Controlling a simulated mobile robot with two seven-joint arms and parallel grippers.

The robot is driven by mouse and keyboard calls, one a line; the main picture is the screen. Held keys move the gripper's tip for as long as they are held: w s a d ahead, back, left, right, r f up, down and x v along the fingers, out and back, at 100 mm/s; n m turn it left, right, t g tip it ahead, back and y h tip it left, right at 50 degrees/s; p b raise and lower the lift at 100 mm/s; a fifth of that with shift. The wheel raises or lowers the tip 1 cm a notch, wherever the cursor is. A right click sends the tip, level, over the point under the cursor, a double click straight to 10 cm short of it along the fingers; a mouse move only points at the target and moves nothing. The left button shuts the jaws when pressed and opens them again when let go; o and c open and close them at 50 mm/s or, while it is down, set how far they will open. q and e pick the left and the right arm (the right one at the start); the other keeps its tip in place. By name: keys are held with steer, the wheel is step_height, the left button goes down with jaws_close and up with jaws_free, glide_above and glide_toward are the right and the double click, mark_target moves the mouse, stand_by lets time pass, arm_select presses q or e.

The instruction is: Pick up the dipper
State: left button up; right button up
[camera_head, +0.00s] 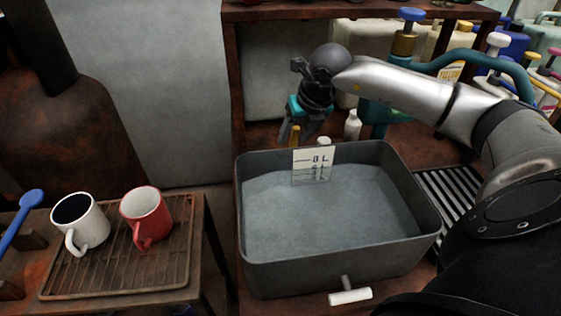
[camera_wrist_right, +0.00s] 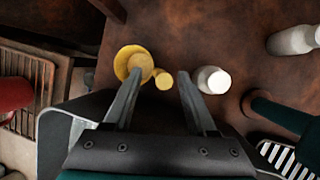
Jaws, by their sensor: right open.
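A yellow dipper (camera_wrist_right: 133,60) stands on the brown surface in the right wrist view. Its wide round part is beside the left fingertip, and a smaller yellow part (camera_wrist_right: 162,79) shows between the fingers. My right gripper (camera_wrist_right: 160,74) is open, its fingers apart and not closed on anything. In the head view the right gripper (camera_head: 292,130) points down behind the grey vat (camera_head: 340,275), with a narrow yellow part of the dipper (camera_head: 296,135) showing at its fingers. The vat's rim hides the dipper's lower part. My left gripper is not in view.
White bottles (camera_head: 353,125) stand behind the vat; one (camera_wrist_right: 213,80) is close to the right finger. A white level plate (camera_head: 313,160) stands in the vat's grey liquid. White (camera_head: 92,215) and red (camera_head: 146,205) mugs stand on a rack at left, near a blue spoon (camera_head: 32,198).

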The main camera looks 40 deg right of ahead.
mark_target(291, 145)
steer(key=b+x, duration=0.1)
steer(key=x, duration=0.1)
steer(key=shift+d+f, duration=0.2)
steer(key=shift+f, duration=0.25)
arm_select(q)
steer(key=shift+w+d+r+b, duration=0.1)
steer(key=shift+w+d+r, duration=0.2)
steer(key=shift+r, duration=0.2)
steer(key=shift+w+d+r+b, duration=0.1)
steer(key=shift+w+d+r, duration=0.2)
steer(key=shift+r, duration=0.25)
steer(key=shift+w+d+r+b, duration=0.1)
steer(key=shift+w+d+r, duration=0.2)
steer(key=shift+r, duration=0.2)
arm_select(e)
steer(key=shift+x, duration=1)
steer(key=shift+w, duration=0.1)
steer(key=shift+c, duration=0.2)
jaws_close()
steer(key=shift+r, duration=0.1)
